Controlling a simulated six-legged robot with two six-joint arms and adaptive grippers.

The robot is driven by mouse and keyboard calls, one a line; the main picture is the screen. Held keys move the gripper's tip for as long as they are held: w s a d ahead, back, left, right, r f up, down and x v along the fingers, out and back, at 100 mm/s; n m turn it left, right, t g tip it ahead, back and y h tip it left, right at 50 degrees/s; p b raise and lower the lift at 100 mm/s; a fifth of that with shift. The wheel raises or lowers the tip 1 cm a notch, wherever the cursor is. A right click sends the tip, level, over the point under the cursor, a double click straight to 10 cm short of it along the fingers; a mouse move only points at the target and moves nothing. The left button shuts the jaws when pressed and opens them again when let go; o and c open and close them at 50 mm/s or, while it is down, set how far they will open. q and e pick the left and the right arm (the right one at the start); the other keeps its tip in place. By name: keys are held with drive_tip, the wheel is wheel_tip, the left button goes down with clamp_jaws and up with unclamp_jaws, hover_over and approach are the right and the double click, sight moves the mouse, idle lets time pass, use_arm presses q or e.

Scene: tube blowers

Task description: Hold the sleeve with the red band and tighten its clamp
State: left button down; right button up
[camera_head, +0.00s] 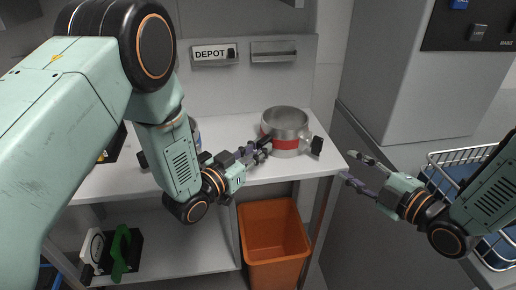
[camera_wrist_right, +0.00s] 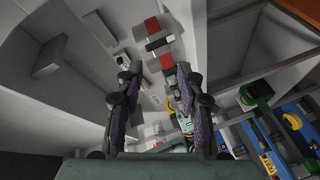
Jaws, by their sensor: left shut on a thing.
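The grey metal sleeve with the red band (camera_head: 287,143) stands upright on the white shelf in the head view. Its clamp (camera_head: 305,144) sits on its right side, with a black knob (camera_head: 317,146) sticking out to the right. My left gripper (camera_head: 264,147) is shut on the sleeve's left side; its fingertips hide part of the wall there. My right gripper (camera_head: 350,167) is open and empty, to the right of the knob and apart from it, past the shelf's right end. In the right wrist view a red band (camera_wrist_right: 152,25) shows beyond my open fingers (camera_wrist_right: 153,80).
An orange bin (camera_head: 272,240) stands below the shelf's front edge. A grey machine (camera_head: 390,75) rises at the right, with a wire rack (camera_head: 450,158) holding blue things below it. A part-hidden blue-marked thing stands behind my left arm. Green and white parts (camera_head: 121,250) stand on the lower shelf.

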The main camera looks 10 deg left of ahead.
sight(322, 145)
drive_tip(key=shift+c, duration=0.3)
wheel_tip(322, 145, up, 4)
drive_tip(key=w+d+n+g, duration=0.1)
drive_tip(key=n+g, duration=0.2)
drive_tip(key=n, duration=1)
drive_tip(key=w+d+n+g, duration=0.2)
drive_tip(key=n+g, duration=0.1)
drive_tip(key=n, duration=1)
drive_tip(key=shift+y, duration=0.4)
drive_tip(key=x, duration=1.2)
drive_tip(key=shift+r, duration=0.1)
drive_tip(key=shift+c, duration=0.3)
clamp_jaws()
